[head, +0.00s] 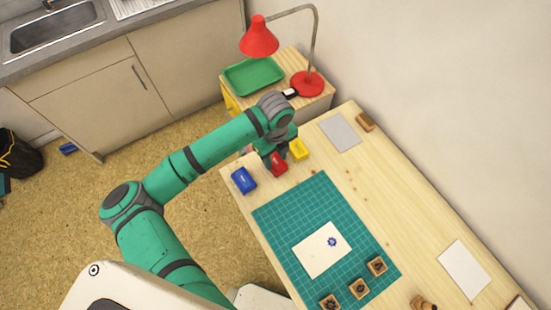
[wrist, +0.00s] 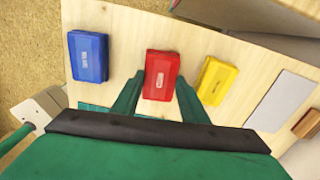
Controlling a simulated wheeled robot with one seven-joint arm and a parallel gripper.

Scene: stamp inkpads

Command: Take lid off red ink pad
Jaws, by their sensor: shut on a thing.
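The red ink pad (head: 279,166) is in the row of pads at the far left end of the table, between the blue and yellow ones. In the wrist view its red lid (wrist: 162,74), with a pale label, faces the camera. My gripper (wrist: 158,92) has one finger on each side of the lid, near its lower edge in the picture, and is shut on it. In the head view my wrist hides part of the pad. I cannot tell whether the lid is apart from its base.
A blue ink pad (head: 243,180) lies left of the red one and a yellow ink pad (head: 299,149) right of it, both close. A green cutting mat (head: 290,210) holds a stamped card (head: 318,255) and several wooden stamps. A red lamp (head: 259,40) stands behind.

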